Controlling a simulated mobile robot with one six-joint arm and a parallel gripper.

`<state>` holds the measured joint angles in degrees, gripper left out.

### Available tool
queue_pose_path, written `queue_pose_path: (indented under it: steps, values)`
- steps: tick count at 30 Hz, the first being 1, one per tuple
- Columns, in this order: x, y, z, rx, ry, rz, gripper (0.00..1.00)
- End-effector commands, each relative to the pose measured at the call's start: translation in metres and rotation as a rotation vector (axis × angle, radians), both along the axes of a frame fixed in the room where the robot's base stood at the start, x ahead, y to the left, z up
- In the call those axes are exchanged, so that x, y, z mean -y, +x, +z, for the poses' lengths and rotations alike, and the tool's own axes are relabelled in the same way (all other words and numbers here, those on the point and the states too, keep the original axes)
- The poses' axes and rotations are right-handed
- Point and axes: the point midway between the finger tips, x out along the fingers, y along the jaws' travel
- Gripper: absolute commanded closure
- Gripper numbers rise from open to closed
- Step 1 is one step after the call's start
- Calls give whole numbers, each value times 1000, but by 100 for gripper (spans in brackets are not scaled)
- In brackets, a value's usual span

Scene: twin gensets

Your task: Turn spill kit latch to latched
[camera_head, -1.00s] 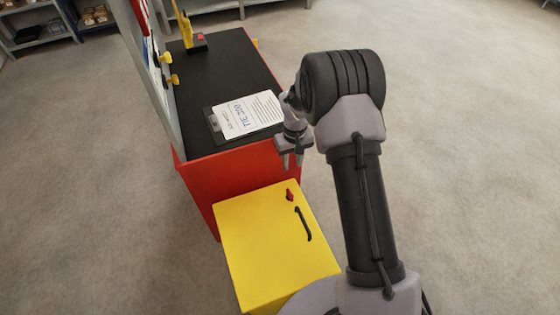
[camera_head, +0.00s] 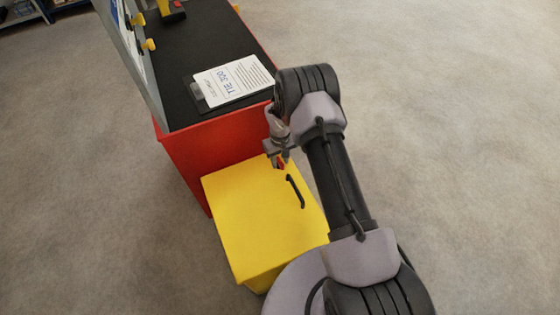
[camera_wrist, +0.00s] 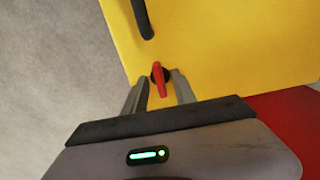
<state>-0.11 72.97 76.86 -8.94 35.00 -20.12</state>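The spill kit is a yellow box (camera_head: 252,222) with a black handle (camera_head: 295,191) on its top. Its red latch (camera_wrist: 159,79) sits on the yellow face near the edge, on a dark round base. In the wrist view the latch lies between the two fingers of my gripper (camera_wrist: 160,82), with a gap showing on each side. My gripper (camera_head: 279,160) is open, and in the head view its fingers are down at the latch and mostly hide it. The wrist view also shows the handle (camera_wrist: 142,18) beyond the latch.
A red cabinet (camera_head: 205,155) with a black top stands right behind the yellow box. A clipboard with paper (camera_head: 234,82) lies on that top, near my arm. A grey panel with yellow knobs rises at its left. The floor to the right is clear.

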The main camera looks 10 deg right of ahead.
Motion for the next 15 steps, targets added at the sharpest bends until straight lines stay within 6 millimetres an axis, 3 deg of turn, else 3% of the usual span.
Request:
queue_pose_path:
  steps: [5,10,15]
  values:
    - [0,0,0,0,0,0,67]
    - [0,0,0,0,0,0,97]
    - [0,0,0,0,0,0,100]
